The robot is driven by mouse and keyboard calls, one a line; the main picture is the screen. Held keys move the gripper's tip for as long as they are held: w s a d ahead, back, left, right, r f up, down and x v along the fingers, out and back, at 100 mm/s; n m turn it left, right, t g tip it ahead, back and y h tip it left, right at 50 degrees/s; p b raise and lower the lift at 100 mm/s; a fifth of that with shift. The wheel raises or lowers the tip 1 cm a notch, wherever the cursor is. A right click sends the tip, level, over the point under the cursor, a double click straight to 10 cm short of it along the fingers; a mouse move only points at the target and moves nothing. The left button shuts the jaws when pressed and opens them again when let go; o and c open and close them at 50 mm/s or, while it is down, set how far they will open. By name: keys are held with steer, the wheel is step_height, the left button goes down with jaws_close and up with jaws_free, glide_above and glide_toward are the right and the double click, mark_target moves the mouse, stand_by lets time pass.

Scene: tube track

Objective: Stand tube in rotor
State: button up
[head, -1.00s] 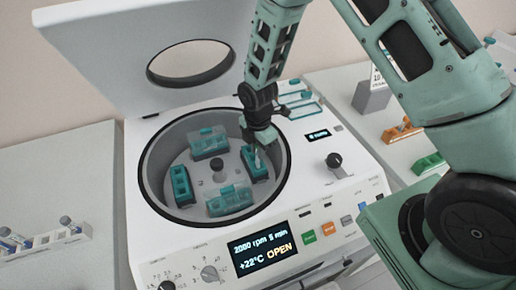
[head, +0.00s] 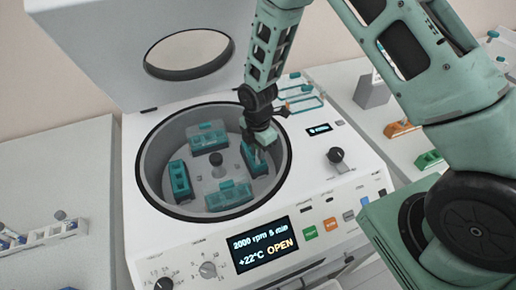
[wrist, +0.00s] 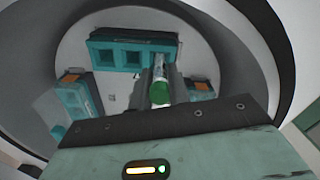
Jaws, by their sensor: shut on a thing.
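The centrifuge stands open, its rotor (head: 218,172) showing in the round bowl with several teal buckets around a central hub. My gripper (head: 262,150) is inside the bowl at the right-hand teal bucket (head: 250,160). In the wrist view my gripper (wrist: 160,85) is shut on a clear tube with a green end (wrist: 160,93). The tube points down beside the teal bucket (wrist: 108,55), close to its right end. Whether its tip is in a slot of the bucket I cannot tell.
The raised lid (head: 80,60) stands behind the bowl. A white rack with tubes (head: 45,235) lies on the left bench. An orange rack (head: 398,129) and a green rack (head: 428,160) are on the right bench. The bowl wall (head: 150,170) surrounds my gripper.

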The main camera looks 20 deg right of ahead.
steer(key=shift+f, duration=0.3)
steer(key=o, duration=0.8)
step_height(320, 180, up, 17)
steer(key=b, duration=0.3)
steer(key=shift+r, duration=0.2)
stand_by(0.8)
